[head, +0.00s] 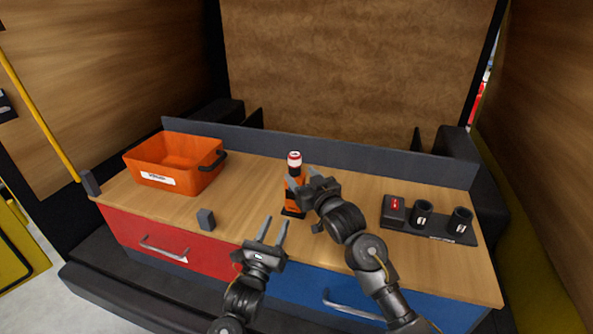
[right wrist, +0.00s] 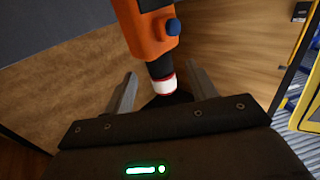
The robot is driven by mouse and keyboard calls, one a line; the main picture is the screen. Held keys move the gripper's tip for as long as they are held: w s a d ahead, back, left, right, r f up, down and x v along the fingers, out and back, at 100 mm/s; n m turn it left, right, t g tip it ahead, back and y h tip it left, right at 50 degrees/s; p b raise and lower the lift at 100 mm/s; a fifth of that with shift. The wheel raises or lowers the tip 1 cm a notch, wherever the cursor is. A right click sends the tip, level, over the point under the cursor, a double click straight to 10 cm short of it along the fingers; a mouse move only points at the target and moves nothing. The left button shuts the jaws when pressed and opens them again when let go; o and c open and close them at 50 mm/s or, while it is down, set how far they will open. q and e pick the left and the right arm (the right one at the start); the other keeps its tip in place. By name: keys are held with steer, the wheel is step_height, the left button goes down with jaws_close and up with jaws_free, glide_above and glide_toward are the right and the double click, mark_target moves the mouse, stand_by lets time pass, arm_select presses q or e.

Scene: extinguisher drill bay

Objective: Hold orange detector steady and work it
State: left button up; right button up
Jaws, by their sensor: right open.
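The orange detector (head: 293,200) stands upright on the wooden bench top, with a black neck and a white-and-red cap. In the right wrist view the detector (right wrist: 150,32) shows its orange body, a blue button (right wrist: 173,27) on its side and the cap (right wrist: 162,86). My right gripper (head: 301,178) is open at the detector's upper part, and its fingers partly hide the body. In the wrist view the cap end lies between the spread fingers (right wrist: 163,93), with gaps visible on both sides. My left gripper (head: 276,221) is open and empty, in front of the detector and apart from it.
An orange bin (head: 133,163) stands at the left of the bench, with a small grey block (head: 205,219) nearer the front. A dark tray (head: 440,238) at the right holds a red-topped box (head: 394,211) and two black cups (head: 421,214). A low grey wall (head: 340,158) runs behind.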

mark_target(298, 171)
steer(key=shift+x, duration=2.45)
jaws_close()
jaws_free()
steer(key=v, duration=1.2)
steer(key=shift+d, duration=0.1)
